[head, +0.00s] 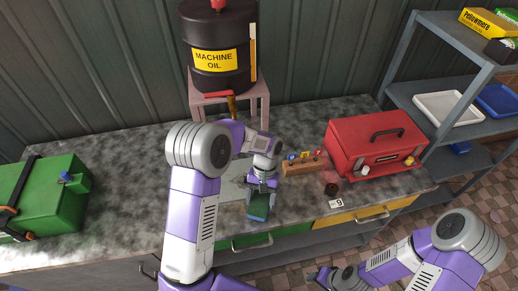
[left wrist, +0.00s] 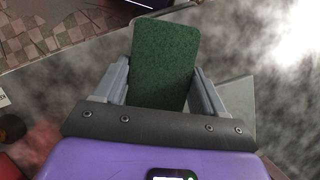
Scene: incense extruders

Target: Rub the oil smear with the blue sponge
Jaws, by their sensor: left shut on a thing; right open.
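My left gripper (head: 260,190) is shut on the sponge (head: 258,210) near the front edge of the worktop (head: 120,160). The sponge looks blue-green in the head view. In the left wrist view the sponge (left wrist: 163,62) shows a flat dark green face between the two fingers (left wrist: 163,85). I cannot tell whether it touches the worktop. I cannot pick out the oil smear with certainty on the mottled grey surface; my left arm hides part of it. My right gripper (head: 325,278) is open and empty, low in front of the bench.
A black oil drum (head: 222,75) stands on a stand at the back. A green case (head: 40,200) is at the left. A red toolbox (head: 370,148), a small wooden rack (head: 303,165) and a dark round object (head: 331,189) are on the right. Shelves (head: 450,80) stand beyond.

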